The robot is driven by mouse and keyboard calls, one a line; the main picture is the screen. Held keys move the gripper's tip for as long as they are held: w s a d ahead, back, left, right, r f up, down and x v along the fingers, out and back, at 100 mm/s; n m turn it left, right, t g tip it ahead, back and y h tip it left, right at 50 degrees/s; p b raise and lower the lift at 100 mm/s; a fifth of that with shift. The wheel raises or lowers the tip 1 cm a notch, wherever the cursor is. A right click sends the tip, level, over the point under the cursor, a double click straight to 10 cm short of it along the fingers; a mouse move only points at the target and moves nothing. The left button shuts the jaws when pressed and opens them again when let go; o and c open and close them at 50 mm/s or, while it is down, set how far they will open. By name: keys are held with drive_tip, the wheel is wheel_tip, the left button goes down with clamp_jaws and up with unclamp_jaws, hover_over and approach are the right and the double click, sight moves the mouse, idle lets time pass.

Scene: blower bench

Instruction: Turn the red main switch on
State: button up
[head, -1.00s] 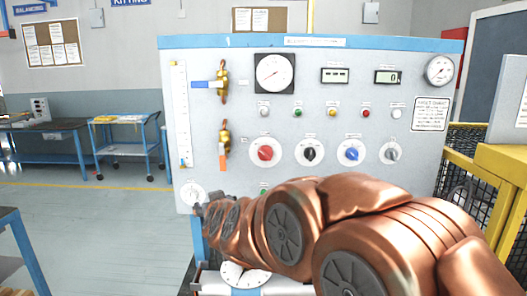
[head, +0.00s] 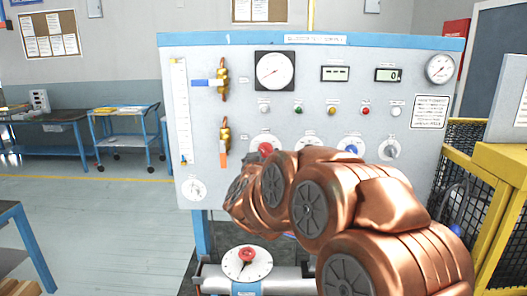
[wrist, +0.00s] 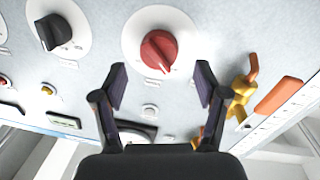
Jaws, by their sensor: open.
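The red main switch (wrist: 159,50) is a red rotary knob on a round white plate on the grey panel. In the wrist view it lies just beyond and between my gripper's (wrist: 160,80) fingertips, which are spread apart and do not visibly touch it. In the head view the red switch (head: 265,149) shows just above my copper-coloured arm, and its lower part is hidden. My gripper itself is hidden behind the arm there. The knob's pointer ridge is visible in the wrist view, but I cannot read its label.
A black knob (wrist: 54,32) sits beside the red one. A brass valve with an orange lever (head: 225,140) is on the other side. A blue knob (head: 351,149) is farther right. A separate dial with a red knob (head: 246,256) is below the panel. A yellow guard rail (head: 470,165) stands at right.

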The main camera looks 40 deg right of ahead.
sight(264, 153)
drive_tip(key=shift+p+x, duration=0.4)
drive_tip(key=shift+x, duration=1.35)
drive_tip(key=c, duration=1.2)
